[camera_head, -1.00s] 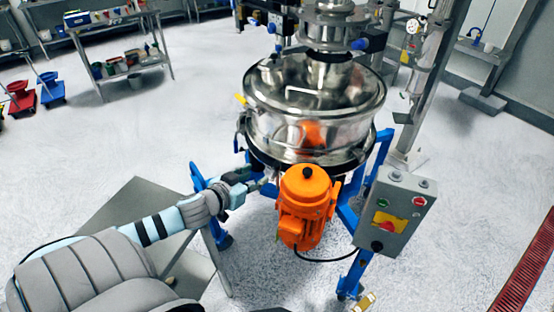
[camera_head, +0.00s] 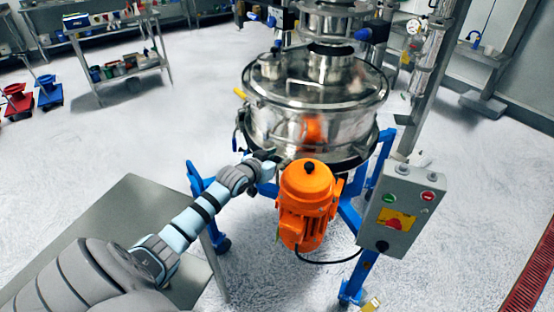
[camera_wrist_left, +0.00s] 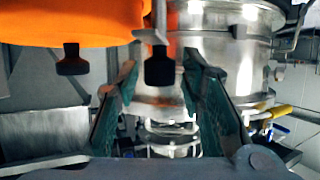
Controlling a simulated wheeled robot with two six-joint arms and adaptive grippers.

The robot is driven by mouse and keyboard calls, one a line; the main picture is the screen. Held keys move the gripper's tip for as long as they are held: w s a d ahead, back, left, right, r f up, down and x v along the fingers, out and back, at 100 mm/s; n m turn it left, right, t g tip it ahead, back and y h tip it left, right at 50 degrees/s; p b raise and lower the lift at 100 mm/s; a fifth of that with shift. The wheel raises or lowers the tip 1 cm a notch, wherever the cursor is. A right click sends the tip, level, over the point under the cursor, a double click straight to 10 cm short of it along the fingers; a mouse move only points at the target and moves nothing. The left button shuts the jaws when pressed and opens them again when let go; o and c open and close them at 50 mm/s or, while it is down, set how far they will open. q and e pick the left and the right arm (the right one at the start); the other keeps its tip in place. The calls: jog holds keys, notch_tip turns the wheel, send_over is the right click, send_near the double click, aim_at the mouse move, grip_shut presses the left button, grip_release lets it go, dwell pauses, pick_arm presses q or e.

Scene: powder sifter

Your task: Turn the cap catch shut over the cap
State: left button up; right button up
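My left gripper (camera_head: 270,158) reaches the lower side of the steel sifter (camera_head: 315,130), just left of the orange motor (camera_head: 306,200). In the left wrist view its two fingers (camera_wrist_left: 160,68) stand apart. A black knob (camera_wrist_left: 160,66) on a metal stem shows in the gap near the fingertips, with visible space on both sides. It may be the cap catch's handle; I cannot tell. The cap cannot be made out. A second black knob (camera_wrist_left: 72,62) hangs beside it under the orange motor. My right gripper is not in view.
A grey control box (camera_head: 398,212) stands right of the motor. The blue frame legs (camera_head: 352,280) surround the motor. A grey platform (camera_head: 120,215) lies under my left arm. A yellow-handled part (camera_wrist_left: 272,112) shows at right in the left wrist view.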

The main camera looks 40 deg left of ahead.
pick_arm(q)
grip_shut()
